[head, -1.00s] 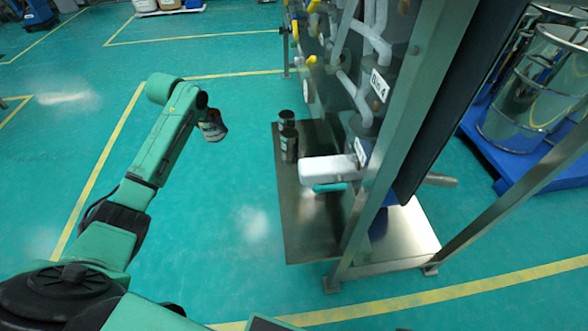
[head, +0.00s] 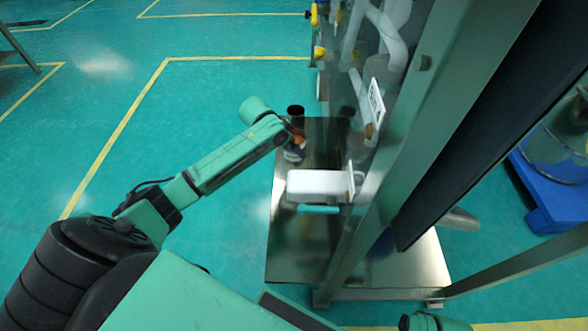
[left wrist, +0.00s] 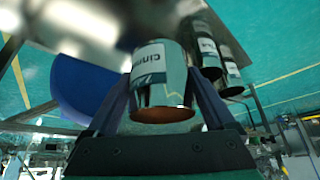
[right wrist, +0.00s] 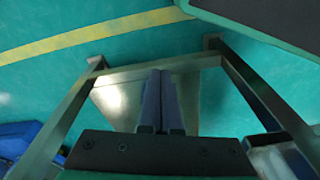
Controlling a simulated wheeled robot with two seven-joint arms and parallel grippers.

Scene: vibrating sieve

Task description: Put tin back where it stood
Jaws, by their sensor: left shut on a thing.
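The held tin (left wrist: 163,85) is a shiny metal can with a white label starting "Cinn" and a copper-brown end facing the left wrist camera. My left gripper (left wrist: 162,100) is shut on it, one finger on each side. In the head view the held tin (head: 294,155) is over the left edge of the dark steel shelf (head: 290,235), partly hidden by my arm; I cannot tell whether it touches the shelf. A dark tin (head: 295,112) stands just beyond it. Two tins show behind it in the left wrist view, the nearer one labelled (left wrist: 207,48). My right gripper (right wrist: 160,100) is shut and empty.
A white box-like part (head: 318,184) sticks out over the shelf close to the held tin. The steel frame post (head: 400,150) and pipes (head: 385,30) rise right of the shelf. Open green floor (head: 190,110) lies to the left.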

